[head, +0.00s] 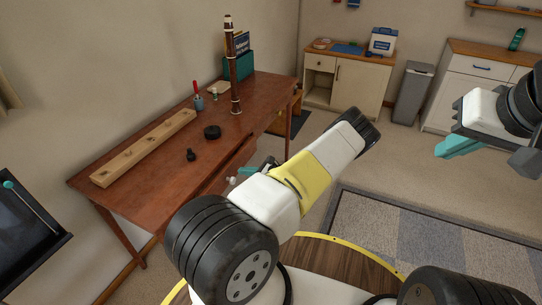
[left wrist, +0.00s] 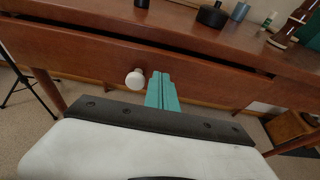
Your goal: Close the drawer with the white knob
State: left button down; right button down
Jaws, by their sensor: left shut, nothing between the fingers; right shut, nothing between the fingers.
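The brown wooden drawer (left wrist: 75,52) is under the top of the wooden table (head: 150,180). A dark gap shows between the drawer front and the table top, so it looks partly pulled out. Its round white knob (left wrist: 135,79) shows in the left wrist view and small in the head view (head: 231,181). My left gripper (left wrist: 161,88) has its teal fingers shut and empty, just right of the knob and before the drawer front. Whether they touch it I cannot tell. In the head view the left gripper (head: 248,171) is partly hidden by my arm. My right gripper (head: 460,142) is shut and empty, far right, away from the table.
On the table stand a clarinet-like instrument (head: 233,70), a long wooden block (head: 145,148), a black round tin (head: 212,132) and a small black item (head: 191,155). A dark stand (head: 25,235) is at the left. Open floor lies right of the table.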

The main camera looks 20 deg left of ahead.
aim_at(231, 164)
pick_arm(q)
jog(key=shift+w+a, duration=0.15)
jog(key=shift+a, duration=1.55)
jog(key=a, duration=0.4)
jog(key=shift+w+a, duration=0.1)
jog(key=shift+a, duration=0.15)
jog(key=shift+a+r, duration=0.2)
